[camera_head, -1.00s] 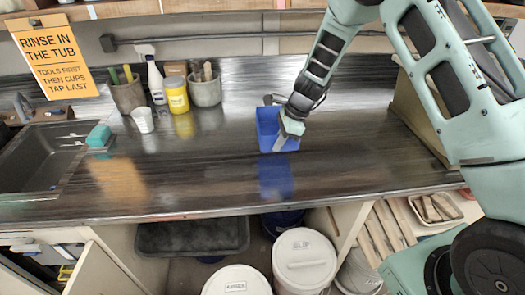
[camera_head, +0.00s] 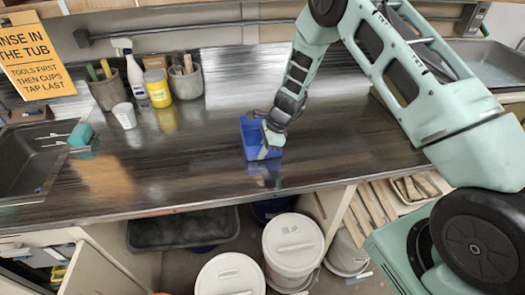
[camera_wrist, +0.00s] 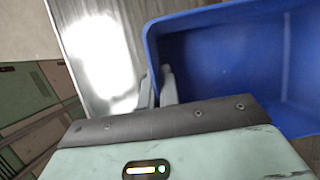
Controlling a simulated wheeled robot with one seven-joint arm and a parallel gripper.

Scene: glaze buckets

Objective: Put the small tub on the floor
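The small tub is a blue open-topped box (camera_head: 252,132) at the middle of the dark counter in the head view. My gripper (camera_head: 268,143) is at its front right side. In the wrist view the tub (camera_wrist: 240,50) fills the upper right, its open inside facing me. My gripper's fingers (camera_wrist: 158,88) are close together at the tub's left wall, one on each side of it, and look shut on it. Whether the tub's base touches the counter is hard to tell.
The counter (camera_head: 340,150) is clear around the tub. A sink (camera_head: 35,160), teal sponge (camera_head: 80,135), white cup (camera_head: 125,115), yellow jar (camera_head: 158,90) and tool pots are at left. Below stand lidded white buckets (camera_head: 293,242) and a black tray (camera_head: 183,229); little bare floor shows.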

